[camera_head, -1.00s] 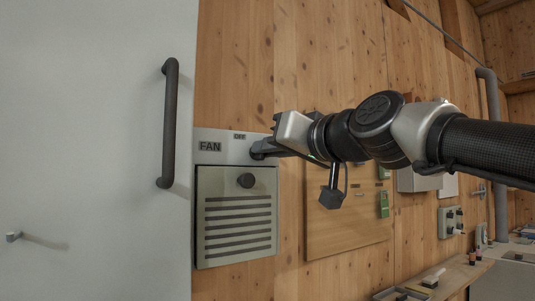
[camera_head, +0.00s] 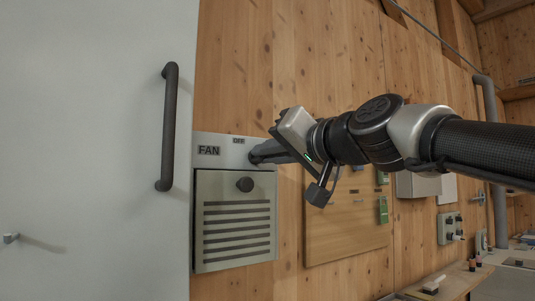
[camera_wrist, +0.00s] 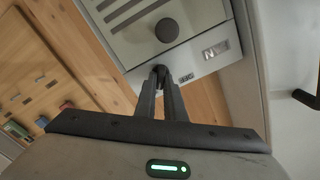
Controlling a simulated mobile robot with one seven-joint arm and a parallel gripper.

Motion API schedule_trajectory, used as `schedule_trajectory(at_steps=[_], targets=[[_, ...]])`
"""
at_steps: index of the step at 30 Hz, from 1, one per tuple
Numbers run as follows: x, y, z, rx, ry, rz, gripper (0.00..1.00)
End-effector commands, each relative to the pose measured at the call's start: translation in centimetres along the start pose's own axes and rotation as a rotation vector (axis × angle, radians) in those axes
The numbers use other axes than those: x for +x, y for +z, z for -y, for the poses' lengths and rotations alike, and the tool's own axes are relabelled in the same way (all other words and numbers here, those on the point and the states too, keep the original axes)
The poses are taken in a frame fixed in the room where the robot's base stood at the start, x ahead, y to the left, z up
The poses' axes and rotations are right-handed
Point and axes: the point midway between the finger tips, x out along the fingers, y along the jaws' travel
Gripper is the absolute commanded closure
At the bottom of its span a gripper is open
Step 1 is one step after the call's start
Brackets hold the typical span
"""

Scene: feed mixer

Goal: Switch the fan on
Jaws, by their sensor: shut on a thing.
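The fan panel has a pale plate (camera_head: 222,150) marked FAN, with a small OFF label (camera_head: 239,140) on it. My gripper (camera_head: 254,155) reaches in from the right, with its fingertips at the plate's right end. In the wrist view my gripper (camera_wrist: 160,76) is shut on a small dark switch knob (camera_wrist: 159,69) beside the label. The fingers hide most of the knob, so its pointing direction cannot be read. Below the plate is a slotted cover (camera_head: 236,220) with a round black knob (camera_head: 245,184); that knob also shows in the wrist view (camera_wrist: 167,30), apart from my fingers.
A large white door with a dark vertical handle (camera_head: 168,127) stands close on the left. A wooden board (camera_head: 345,225) hangs to the right, behind my arm. A grey switch box (camera_head: 451,227) and a shelf with small items are farther right.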

Motion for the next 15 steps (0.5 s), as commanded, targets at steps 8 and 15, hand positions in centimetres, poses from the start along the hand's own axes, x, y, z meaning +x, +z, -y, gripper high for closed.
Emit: schedule_trajectory(at_steps=[8,15], targets=[[0.04,0.15,-0.04,0.002,0.0,0.003,0.72],[-0.02,0.07,-0.03,0.001,0.0,0.002,0.72]])
